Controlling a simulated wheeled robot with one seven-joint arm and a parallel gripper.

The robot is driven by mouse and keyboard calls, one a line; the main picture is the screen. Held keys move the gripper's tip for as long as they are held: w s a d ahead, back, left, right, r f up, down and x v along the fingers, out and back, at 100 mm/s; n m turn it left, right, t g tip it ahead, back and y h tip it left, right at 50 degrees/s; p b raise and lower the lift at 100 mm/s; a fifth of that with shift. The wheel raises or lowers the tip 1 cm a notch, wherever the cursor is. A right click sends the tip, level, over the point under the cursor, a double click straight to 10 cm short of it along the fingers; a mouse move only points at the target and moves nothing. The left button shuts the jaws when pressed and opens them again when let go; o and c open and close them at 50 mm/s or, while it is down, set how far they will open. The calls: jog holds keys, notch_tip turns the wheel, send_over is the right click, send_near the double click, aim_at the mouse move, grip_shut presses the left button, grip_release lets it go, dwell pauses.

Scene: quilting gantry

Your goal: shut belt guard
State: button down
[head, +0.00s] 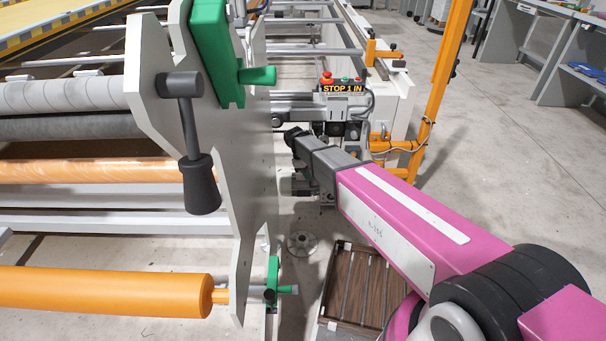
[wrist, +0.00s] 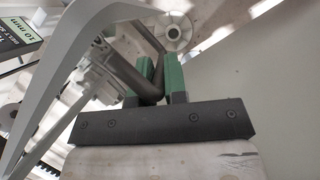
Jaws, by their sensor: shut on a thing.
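In the wrist view my gripper (wrist: 160,78) has green fingers, shut on a dark bent bar (wrist: 150,90) that looks like a handle. The bar runs up and away from the fingers. A pale grey angled frame (wrist: 70,62) crosses the left of that view, close to the gripper. I cannot tell for sure which part is the belt guard, or how far open it stands. In the head view my magenta arm reaches to the machine's end, just right of the white side plate (head: 225,150). The fingers and the bar are not clear there.
A control box marked "STOP 1 IN" (head: 343,86) sits beyond the arm's end. An orange post (head: 447,65) stands to the right. A brown slatted crate (head: 355,285) lies on the floor below the arm. Open floor (head: 525,150) lies to the right.

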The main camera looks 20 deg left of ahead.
jog(key=w+d+n+t, duration=0.3)
jog(key=w+d+n, duration=0.5)
jog(key=d, duration=0.5)
jog(key=w+d+n+t+y, duration=0.2)
jog(key=w+n, duration=0.6)
jog(key=w, duration=0.6)
jog(key=shift+w+d+n+y, duration=0.25)
jog(key=shift+d+n+y, duration=0.2)
jog(key=shift+d, duration=0.7)
jog(key=shift+w, duration=0.15)
jog(key=c, duration=1.2)
grip_release()
jog(key=shift+a, duration=0.1)
